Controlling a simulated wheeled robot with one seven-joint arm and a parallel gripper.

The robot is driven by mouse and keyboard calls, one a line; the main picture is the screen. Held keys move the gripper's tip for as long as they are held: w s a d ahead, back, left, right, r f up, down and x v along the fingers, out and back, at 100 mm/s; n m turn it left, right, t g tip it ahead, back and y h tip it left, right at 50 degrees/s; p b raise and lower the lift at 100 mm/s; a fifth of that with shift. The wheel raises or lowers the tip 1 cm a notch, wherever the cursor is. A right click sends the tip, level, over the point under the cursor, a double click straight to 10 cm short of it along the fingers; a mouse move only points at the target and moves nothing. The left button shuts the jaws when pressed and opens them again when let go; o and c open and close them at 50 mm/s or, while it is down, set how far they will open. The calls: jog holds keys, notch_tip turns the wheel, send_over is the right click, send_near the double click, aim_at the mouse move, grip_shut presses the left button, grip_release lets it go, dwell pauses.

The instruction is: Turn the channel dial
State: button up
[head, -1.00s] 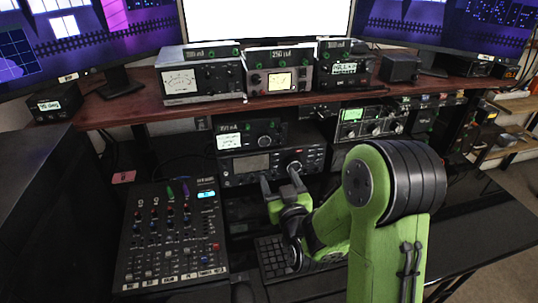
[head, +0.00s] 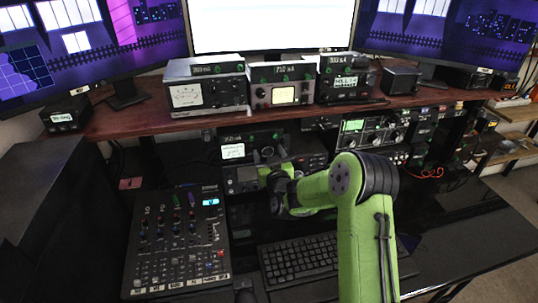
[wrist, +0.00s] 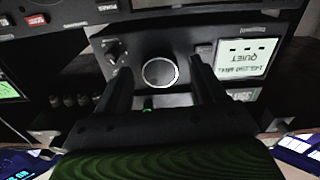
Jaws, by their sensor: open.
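A large round dial (wrist: 160,72) with a pale rim is in the middle of the radio panel in the wrist view, which shows the panel upside down. My gripper (wrist: 161,65) is open, with one finger on each side of the dial. Gaps show between the fingers and the dial, and I cannot tell whether they touch it. A lit display (wrist: 246,57) reading QUIET is to the right of the dial. In the head view my gripper (head: 270,160) is at the small radio (head: 233,152) under the shelf, and the fingers partly hide the radio's front.
A smaller knob (wrist: 115,50) is beside the dial. Another radio (head: 243,181) sits directly below. A mixer (head: 178,240) and a keyboard (head: 305,262) lie on the desk. The wooden shelf (head: 140,118) overhangs the radios and carries several meters.

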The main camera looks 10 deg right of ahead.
jog(key=shift+c, duration=0.5)
jog(key=c, duration=1)
jog(key=shift+o, duration=0.2)
jog(key=shift+m, duration=0.3)
jog(key=m, duration=0.3)
jog(key=shift+m, duration=2.1)
jog(key=o, duration=1.1)
jog(key=shift+c, duration=0.2)
